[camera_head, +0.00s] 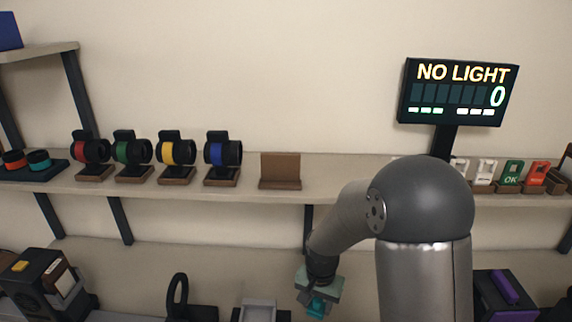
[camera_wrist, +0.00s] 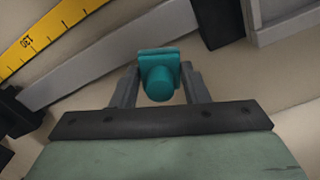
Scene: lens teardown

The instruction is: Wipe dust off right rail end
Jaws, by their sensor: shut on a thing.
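My gripper (camera_head: 314,303) is low in the head view, pointing down in front of my arm. In the wrist view my gripper (camera_wrist: 160,88) is shut on a teal tool (camera_wrist: 158,72) with a squarish block and a rounded knob. The teal tool also shows in the head view (camera_head: 318,306). A long grey rail (camera_wrist: 100,62) runs diagonally behind the tool in the wrist view. Its upper right part passes close to the tool; I cannot tell whether they touch. I cannot make out any dust on it.
A yellow ruler (camera_wrist: 45,38) lies alongside the rail. A dark block (camera_wrist: 218,20) and a pale tray (camera_wrist: 282,22) are at upper right. On the shelf stand several coloured-ring lenses (camera_head: 175,150). A display (camera_head: 458,92) reads "NO LIGHT" and 0.

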